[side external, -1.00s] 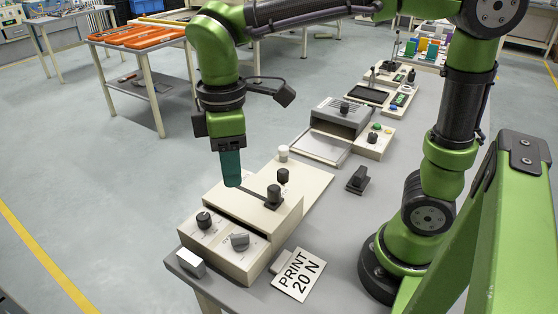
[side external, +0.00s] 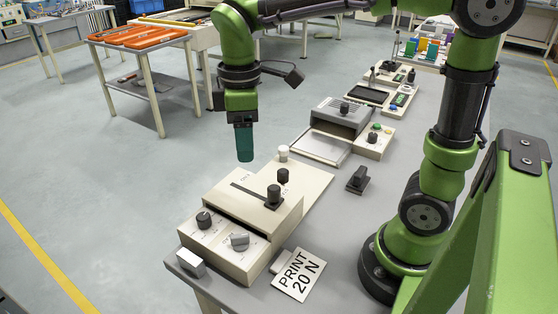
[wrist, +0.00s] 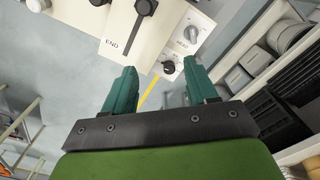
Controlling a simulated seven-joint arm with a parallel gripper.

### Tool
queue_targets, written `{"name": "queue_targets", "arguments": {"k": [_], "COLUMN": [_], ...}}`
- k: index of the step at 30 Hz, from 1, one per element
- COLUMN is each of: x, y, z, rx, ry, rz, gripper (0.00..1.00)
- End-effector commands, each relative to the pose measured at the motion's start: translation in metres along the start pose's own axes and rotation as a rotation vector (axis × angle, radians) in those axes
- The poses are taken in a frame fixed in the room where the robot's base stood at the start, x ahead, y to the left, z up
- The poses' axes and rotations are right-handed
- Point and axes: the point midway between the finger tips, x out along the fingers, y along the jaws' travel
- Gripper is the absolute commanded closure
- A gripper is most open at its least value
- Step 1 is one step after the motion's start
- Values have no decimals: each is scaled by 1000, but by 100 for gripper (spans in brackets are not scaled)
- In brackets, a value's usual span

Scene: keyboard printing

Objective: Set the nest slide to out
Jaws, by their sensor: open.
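The nest slide is a dark slot (side external: 247,189) in the top of a beige box (side external: 225,201), with a black knob (side external: 274,196) at the slot's right end in the side view. In the wrist view the knob (wrist: 146,7) is at the top edge. The slot runs down from it to the end near the printed word "END" (wrist: 111,43). My gripper (side external: 245,158) hangs above and beyond the box in the side view, apart from the knob. Its two teal fingers (wrist: 160,80) are apart with nothing between them in the wrist view.
A black dial (side external: 204,220) and a grey dial (side external: 240,241) sit on the box's front. A dark knob (side external: 283,176) and a white knob (side external: 283,153) stand behind the slide. A "PRINT 20 N" card (side external: 298,275) lies beside the box. Bare grey bench (side external: 335,210) lies to the right.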

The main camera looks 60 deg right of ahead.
Motion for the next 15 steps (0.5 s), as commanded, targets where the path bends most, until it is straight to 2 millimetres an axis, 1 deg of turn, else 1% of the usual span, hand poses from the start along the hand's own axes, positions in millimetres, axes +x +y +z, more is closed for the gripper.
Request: {"name": "queue_targets", "arguments": {"k": [1, 3, 6, 9, 11, 15], "x": [0, 0, -1, -1, -1, 0], "y": [24, 50, 79, 96, 101, 103], "z": [14, 32, 57, 76, 82, 85], "rx": [-22, -110, -275, -460, -570, -780], "ry": [0, -1, -1, -1, -1, -1], "rz": [0, 0, -1, -3, -4, -5], "gripper": [43, 43, 43, 43, 43, 43]}}
